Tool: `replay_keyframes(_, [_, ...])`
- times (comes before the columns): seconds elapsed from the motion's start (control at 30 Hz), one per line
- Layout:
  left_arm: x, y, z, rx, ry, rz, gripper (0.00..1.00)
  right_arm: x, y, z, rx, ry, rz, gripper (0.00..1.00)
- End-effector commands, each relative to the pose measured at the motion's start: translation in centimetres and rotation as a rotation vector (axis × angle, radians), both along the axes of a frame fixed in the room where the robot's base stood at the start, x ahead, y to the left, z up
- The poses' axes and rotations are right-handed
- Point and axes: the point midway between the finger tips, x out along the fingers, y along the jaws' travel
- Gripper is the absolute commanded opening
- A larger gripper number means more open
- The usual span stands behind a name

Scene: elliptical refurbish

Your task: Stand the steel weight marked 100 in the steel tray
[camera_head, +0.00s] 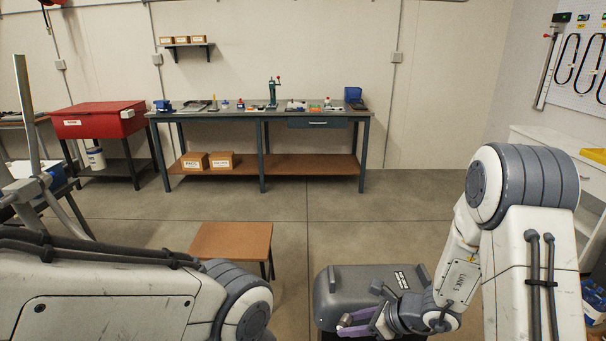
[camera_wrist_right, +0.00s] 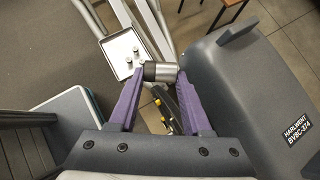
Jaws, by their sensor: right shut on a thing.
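My right gripper (camera_head: 358,322) is low in front of me, over the near side of the grey housing in the head view. In the right wrist view its purple fingers (camera_wrist_right: 160,88) are shut on a steel weight (camera_wrist_right: 162,71), a short cylinder lying sideways between the tips. No marking on it is readable. The steel tray (camera_wrist_right: 113,68) shows beyond the fingers, to the left of the weight in the picture. Small steel cylinders (camera_wrist_right: 131,57) stand in it. The held weight is apart from them. My left gripper is out of view; only its arm shows.
A grey housing (camera_head: 340,283) is close beside my right gripper, also large in the right wrist view (camera_wrist_right: 245,85). Pale metal tubes run beside the tray. A brown-topped low table (camera_head: 232,241) stands ahead. A workbench (camera_head: 262,113) and red cabinet (camera_head: 98,121) are at the back wall.

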Motion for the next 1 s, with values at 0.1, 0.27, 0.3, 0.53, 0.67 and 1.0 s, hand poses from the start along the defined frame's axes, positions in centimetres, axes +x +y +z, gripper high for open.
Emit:
replay_keyframes(0.1, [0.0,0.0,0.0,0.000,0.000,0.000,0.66,-0.6,-3.9,-1.7,0.002,0.003,-0.022,0.00])
replay_keyframes(0.27, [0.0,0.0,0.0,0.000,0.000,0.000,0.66,-1.5,-6.5,-2.8,0.000,0.000,-0.028,0.00])
replay_keyframes(0.3, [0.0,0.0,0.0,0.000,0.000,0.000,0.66,-1.6,-6.8,-3.0,0.000,0.000,-0.028,0.00])
replay_keyframes(0.53, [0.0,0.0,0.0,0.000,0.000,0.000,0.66,-1.8,-7.2,-3.1,-0.001,-0.001,-0.028,0.00])
replay_keyframes(0.67, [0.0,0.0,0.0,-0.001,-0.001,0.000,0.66,-1.8,-7.2,-3.1,-0.001,-0.001,-0.028,0.00])
replay_keyframes(1.0, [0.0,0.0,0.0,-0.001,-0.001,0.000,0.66,-1.7,-7.2,-3.1,-0.002,-0.001,-0.028,0.00])
